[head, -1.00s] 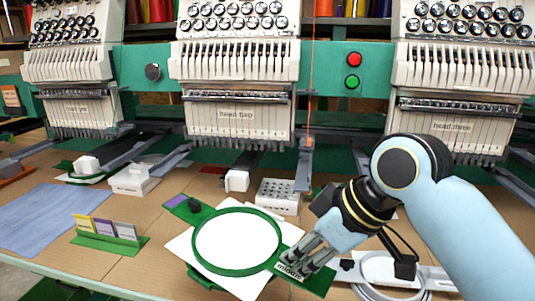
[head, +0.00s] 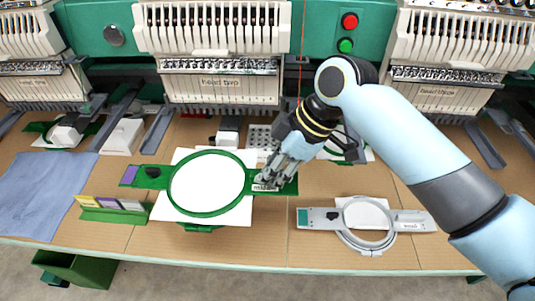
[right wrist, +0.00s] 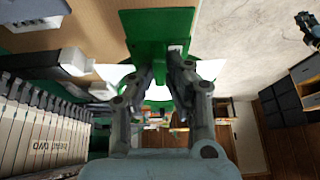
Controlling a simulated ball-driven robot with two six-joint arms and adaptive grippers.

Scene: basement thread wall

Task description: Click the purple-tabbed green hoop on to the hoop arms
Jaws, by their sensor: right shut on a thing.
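The green hoop (head: 207,213) holds a white sheet and has a purple tab (head: 130,175) at its left end. Its right end plate (head: 290,187) is between the fingers of my right gripper (head: 267,180), shut on it. The plate also shows in the right wrist view (right wrist: 158,30), between the fingertips (right wrist: 162,75). The hoop is in front of head two (head: 222,82); I cannot tell whether it is clear of its support. A grey hoop arm (head: 157,130) shows left under head two; my right gripper and arm hide the other side. My left gripper is out of view.
A grey hoop with a teal tab (head: 368,243) lies at the right. A green holder with cards (head: 112,214) and a blue cloth (head: 45,190) are at the left. A white block (head: 228,137) and perforated box (head: 261,137) stand behind the hoop.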

